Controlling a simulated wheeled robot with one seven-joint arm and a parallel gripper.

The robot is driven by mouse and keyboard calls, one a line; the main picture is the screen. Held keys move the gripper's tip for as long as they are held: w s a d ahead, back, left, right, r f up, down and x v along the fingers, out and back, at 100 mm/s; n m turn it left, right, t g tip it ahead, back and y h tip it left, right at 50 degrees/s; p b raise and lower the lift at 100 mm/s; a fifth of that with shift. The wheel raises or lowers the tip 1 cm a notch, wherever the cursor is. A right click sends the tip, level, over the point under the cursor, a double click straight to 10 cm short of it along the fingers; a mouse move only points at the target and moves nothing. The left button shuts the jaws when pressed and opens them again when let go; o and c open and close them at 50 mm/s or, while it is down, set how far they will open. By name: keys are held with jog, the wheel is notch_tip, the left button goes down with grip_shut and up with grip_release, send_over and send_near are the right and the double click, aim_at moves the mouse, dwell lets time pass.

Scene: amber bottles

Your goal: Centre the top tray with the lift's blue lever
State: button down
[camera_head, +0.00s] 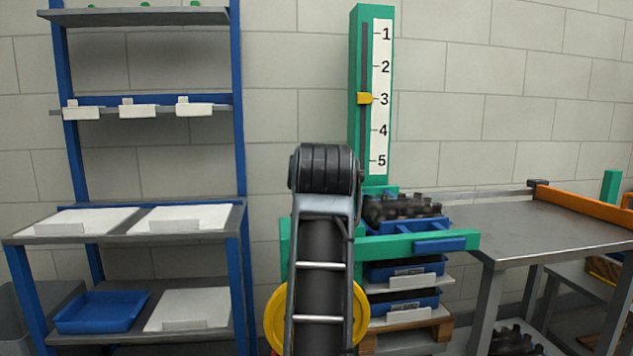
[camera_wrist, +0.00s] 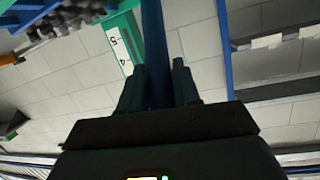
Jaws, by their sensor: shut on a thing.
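The top tray (camera_head: 436,226) is blue, holds dark bottles (camera_head: 402,206) and sits at the top of a stack beside the green lift column (camera_head: 356,60). The lift's yellow pointer (camera_head: 365,98) is at about 3 on the scale (camera_head: 381,60). In the wrist view, which is turned over, my gripper (camera_wrist: 157,72) is shut on a long blue bar, the blue lever (camera_wrist: 153,35). In the head view my arm hides the gripper and the lever. A green crossbar (camera_head: 400,244) with a blue block (camera_head: 440,244) runs in front of the tray.
More blue trays (camera_head: 404,271) stand below on a wooden pallet (camera_head: 410,335). A yellow wheel (camera_head: 275,320) shows partly behind my arm. A blue-framed shelf (camera_head: 240,150) stands left, a grey metal table (camera_head: 520,225) right, its top mostly clear.

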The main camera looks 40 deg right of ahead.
jog(key=shift+f, duration=0.15)
jog(key=c, duration=0.9)
grip_release()
jog(key=shift+s, duration=0.1)
jog(key=shift+a, duration=0.1)
jog(key=v, duration=0.7)
jog(key=shift+s+a, duration=0.2)
jog(key=shift+s, duration=0.15)
